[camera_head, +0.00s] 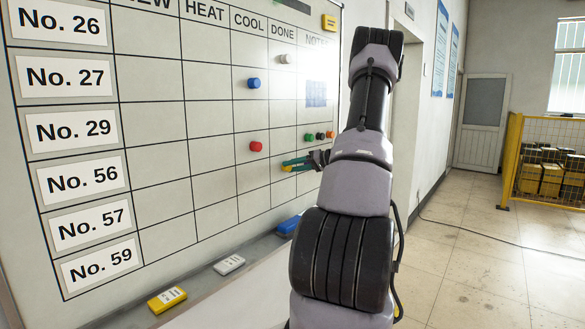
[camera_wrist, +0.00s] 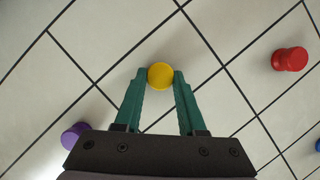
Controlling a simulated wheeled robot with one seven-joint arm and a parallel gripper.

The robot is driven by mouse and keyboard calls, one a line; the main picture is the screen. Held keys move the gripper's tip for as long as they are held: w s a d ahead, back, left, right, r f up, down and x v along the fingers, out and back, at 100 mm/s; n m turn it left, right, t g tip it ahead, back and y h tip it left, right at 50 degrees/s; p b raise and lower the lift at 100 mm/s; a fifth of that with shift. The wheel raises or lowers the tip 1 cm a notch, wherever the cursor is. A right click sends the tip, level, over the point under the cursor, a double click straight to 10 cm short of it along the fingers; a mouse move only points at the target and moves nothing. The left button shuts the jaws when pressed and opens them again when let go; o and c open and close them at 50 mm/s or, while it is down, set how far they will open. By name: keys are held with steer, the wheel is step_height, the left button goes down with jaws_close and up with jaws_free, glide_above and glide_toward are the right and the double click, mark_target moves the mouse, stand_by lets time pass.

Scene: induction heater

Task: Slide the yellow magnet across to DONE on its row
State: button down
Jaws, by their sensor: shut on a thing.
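The yellow magnet (camera_wrist: 160,75) is a round disc between my fingertips in the wrist view. In the head view, a small bit of yellow (camera_head: 287,169) shows at the tips of my gripper (camera_head: 285,166). My gripper (camera_wrist: 160,78) is shut on it, with a green finger on each side. It is at the whiteboard (camera_head: 154,95), in what looks like the DONE column on the No. 57 row. In the wrist view it sits inside a cell, diagonal from the red magnet's cell. My fingers partly hide it in the head view.
A red magnet (camera_head: 256,146) and a blue magnet (camera_head: 253,83) are in the COOL column. A white magnet (camera_head: 285,59) is up in DONE. A purple magnet (camera_wrist: 75,137) is at lower left. A ledge with erasers (camera_head: 229,265) runs below.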

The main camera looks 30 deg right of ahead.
steer(key=shift+c, duration=2.1)
jaws_free()
steer(key=shift+w, duration=0.1)
steer(key=v, duration=1.1)
